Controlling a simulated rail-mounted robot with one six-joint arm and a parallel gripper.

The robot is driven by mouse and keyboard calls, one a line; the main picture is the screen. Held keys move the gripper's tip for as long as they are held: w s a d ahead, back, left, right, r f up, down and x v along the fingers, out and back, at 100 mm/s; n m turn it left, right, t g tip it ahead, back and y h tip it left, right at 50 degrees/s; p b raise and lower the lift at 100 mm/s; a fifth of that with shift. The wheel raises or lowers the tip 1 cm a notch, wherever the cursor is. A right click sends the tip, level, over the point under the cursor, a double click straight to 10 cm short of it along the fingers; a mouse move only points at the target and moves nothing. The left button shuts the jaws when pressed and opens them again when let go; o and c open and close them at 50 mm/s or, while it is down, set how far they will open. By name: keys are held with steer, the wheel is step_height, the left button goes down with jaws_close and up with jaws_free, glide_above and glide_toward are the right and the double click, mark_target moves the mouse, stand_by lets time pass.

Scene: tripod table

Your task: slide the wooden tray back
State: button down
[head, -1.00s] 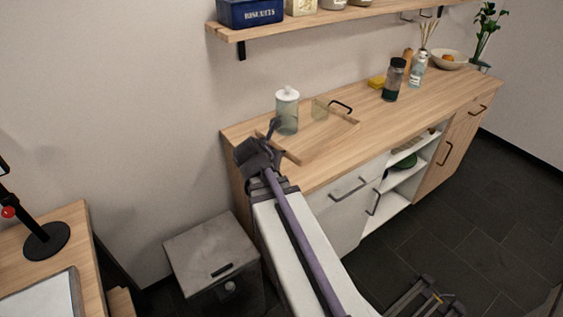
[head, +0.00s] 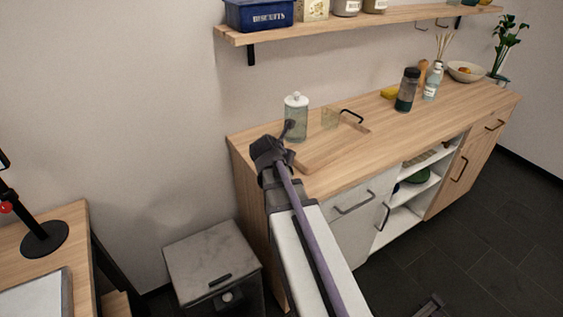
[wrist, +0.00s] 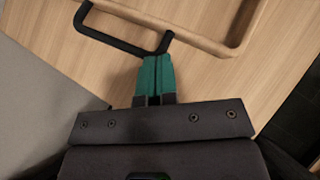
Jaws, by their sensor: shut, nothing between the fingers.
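The wooden tray (head: 338,150) lies flat on the wooden counter, with a black handle (head: 352,116) at its far right end. In the wrist view the tray's raised rim (wrist: 190,35) crosses the top, and a black bar handle (wrist: 115,40) stands at upper left. My gripper (wrist: 157,62) has its green fingers shut together and empty. The fingertips are right at the handle's right end; I cannot tell whether they touch. In the head view my dark wrist (head: 268,150) is at the tray's near left end, hiding part of it.
A shelf (head: 350,25) hangs above. Counter beyond the tray's right end is bare.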

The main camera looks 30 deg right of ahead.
steer(key=w+d, duration=0.1)
steer(key=d, duration=0.1)
steer(key=shift+w+d, duration=0.35)
steer(key=shift+w, duration=0.05)
steer(key=s+a, duration=0.2)
steer(key=shift+s+a, duration=0.15)
steer(key=shift+a, duration=0.25)
steer(key=p+v, duration=0.7)
steer(key=v, duration=0.3)
steer(key=shift+a, duration=0.3)
